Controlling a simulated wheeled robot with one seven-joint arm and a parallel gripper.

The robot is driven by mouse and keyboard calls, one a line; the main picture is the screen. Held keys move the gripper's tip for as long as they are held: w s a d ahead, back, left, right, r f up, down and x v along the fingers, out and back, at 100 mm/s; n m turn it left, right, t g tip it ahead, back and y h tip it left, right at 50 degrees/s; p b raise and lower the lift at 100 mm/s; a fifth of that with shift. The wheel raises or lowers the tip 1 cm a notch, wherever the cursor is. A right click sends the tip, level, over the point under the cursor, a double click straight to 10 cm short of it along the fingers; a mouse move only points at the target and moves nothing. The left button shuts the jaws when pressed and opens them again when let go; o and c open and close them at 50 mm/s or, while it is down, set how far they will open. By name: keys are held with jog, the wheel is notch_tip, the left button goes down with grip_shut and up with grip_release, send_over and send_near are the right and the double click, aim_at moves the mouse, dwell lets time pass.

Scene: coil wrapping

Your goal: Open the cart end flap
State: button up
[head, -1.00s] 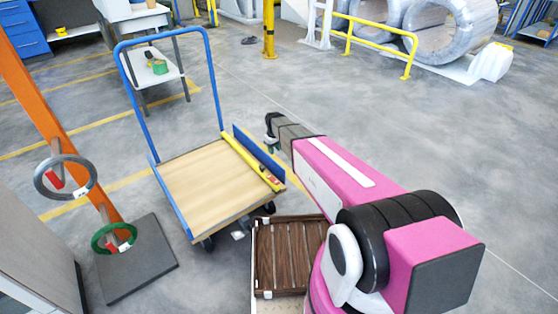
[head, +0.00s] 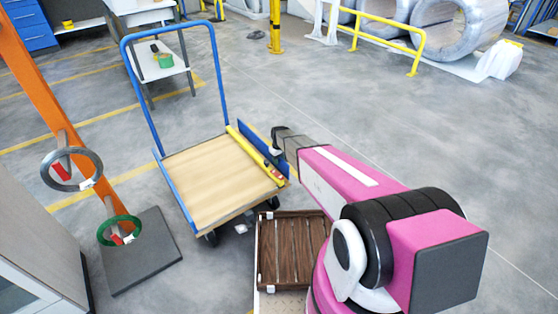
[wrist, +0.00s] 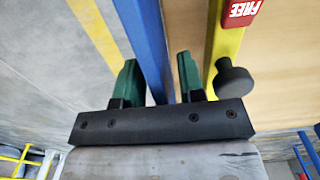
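The cart (head: 212,190) has a wooden deck and a tall blue push handle (head: 163,33) on its far left side. Its blue end flap (head: 250,137) stands upright along the right edge. A yellow bar (head: 255,158) lies along the inside of the flap; in the wrist view the bar (wrist: 224,55) carries a black knob (wrist: 235,78) and a red tag (wrist: 241,10) reading FREE. My gripper (wrist: 160,80) is open, its green fingers either side of the blue flap (wrist: 150,45), with a visible gap on the bar side. In the head view the fingers are mostly hidden.
A brown slatted crate (head: 292,243) stands near the cart's front right. An orange post (head: 62,110) with a grey ring (head: 45,170) and a green ring (head: 105,236) stands at left. Yellow railing (head: 395,35) and wrapped coils (head: 452,35) are at the back.

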grip_shut()
